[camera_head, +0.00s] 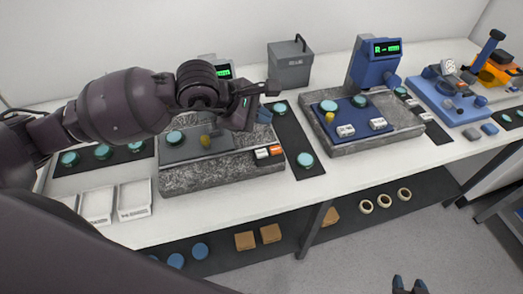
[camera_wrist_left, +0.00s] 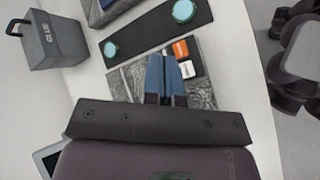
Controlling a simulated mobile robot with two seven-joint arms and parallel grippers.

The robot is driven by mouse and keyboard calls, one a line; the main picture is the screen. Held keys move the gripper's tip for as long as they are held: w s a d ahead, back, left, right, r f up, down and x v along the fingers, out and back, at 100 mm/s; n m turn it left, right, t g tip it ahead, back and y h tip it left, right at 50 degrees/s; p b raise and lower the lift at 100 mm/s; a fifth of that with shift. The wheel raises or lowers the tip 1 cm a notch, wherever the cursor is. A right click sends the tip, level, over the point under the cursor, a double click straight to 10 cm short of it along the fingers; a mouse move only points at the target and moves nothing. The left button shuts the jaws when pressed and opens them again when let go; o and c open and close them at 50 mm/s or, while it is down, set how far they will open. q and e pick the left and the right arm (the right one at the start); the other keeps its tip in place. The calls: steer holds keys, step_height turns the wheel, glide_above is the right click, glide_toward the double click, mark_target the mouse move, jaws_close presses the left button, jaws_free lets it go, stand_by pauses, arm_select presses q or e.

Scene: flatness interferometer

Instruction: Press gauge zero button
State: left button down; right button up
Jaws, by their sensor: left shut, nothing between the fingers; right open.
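My left gripper (camera_head: 264,114) is shut and empty above the rear right of the left granite station (camera_head: 185,182). In the left wrist view its blue fingers (camera_wrist_left: 165,72) point toward an orange button (camera_wrist_left: 181,48) and a white button (camera_wrist_left: 187,69). The orange button (camera_head: 276,150) and the white button (camera_head: 262,153) sit at the station's front right corner, with the gripper apart from them. The left gauge's green display (camera_head: 223,72) is partly hidden behind my arm. The right station's gauge (camera_head: 376,62) shows its display. My right gripper (camera_head: 410,284) is open at the bottom edge.
A dark strip with teal discs (camera_head: 304,160) lies between the left station and the right station (camera_head: 380,141). A grey box (camera_head: 290,66) stands behind it. White trays (camera_head: 134,198) are at the front left. A lower shelf (camera_head: 290,238) holds blocks and rings.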

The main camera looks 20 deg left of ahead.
mark_target(261, 154)
arm_select(q)
steer(key=shift+f, duration=0.1)
arm_select(e)
steer(key=shift+w, duration=0.15)
arm_select(q)
step_height(261, 154, down, 8)
steer(key=b, duration=0.4)
steer(key=shift+f, duration=0.35)
arm_select(e)
steer(key=f, duration=0.2)
steer(key=s+f, duration=0.1)
steer(key=f, duration=0.2)
steer(key=shift+s+f, duration=0.1)
steer(key=shift+f, duration=0.15)
arm_select(q)
steer(key=shift+r, duration=0.1)
arm_select(e)
steer(key=shift+w+r, duration=0.1)
steer(key=shift+w, duration=0.1)
steer(key=shift+w+r, duration=0.2)
steer(key=shift+w, duration=0.1)
